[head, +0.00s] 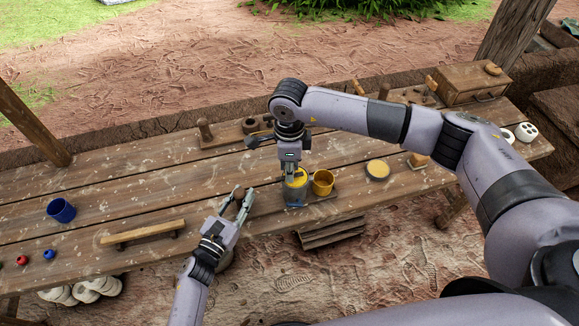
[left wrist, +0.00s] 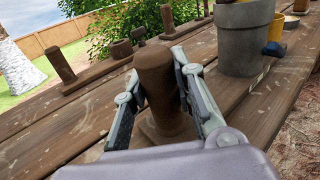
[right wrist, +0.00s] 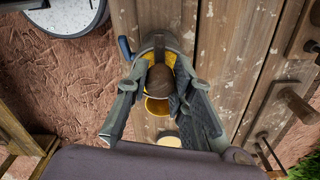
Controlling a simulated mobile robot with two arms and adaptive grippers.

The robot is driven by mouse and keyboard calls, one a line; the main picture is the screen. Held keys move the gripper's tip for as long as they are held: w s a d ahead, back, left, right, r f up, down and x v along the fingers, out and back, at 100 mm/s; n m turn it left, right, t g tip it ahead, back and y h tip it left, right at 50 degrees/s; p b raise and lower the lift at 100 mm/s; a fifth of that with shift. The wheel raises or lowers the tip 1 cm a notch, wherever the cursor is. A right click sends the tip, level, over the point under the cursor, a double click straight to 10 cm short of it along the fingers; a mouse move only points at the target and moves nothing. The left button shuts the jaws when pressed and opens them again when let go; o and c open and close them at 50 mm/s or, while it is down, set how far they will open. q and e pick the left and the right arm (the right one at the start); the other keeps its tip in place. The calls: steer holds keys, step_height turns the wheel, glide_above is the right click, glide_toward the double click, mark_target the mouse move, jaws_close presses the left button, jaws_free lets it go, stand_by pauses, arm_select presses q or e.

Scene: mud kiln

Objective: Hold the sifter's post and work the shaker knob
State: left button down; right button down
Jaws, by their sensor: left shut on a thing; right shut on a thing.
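A brown wooden post (left wrist: 155,85) stands upright on the table between the fingers of my left gripper (head: 240,197), which is shut on it. Right of it in the head view is a grey can with a yellow sieve on top (head: 295,197); the can also shows in the left wrist view (left wrist: 243,45). A round brown knob (right wrist: 160,79) sits over the sieve. My right gripper (head: 293,174) reaches down from above and is shut on the knob. In the head view the gripper hides most of the knob.
A yellow cup (head: 323,182) stands right beside the can, and a round yellowish disc (head: 377,169) lies further right. A wooden bar (head: 143,233) and a blue cup (head: 61,210) are to the left. A wooden box (head: 468,84) stands at the far right.

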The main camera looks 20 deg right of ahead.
steer(key=shift+d, duration=1.85)
steer(key=c, duration=1.4)
jaws_free()
steer(key=shift+a, duration=0.1)
steer(key=shift+a, duration=0.1)
step_height(320, 180, up, 12)
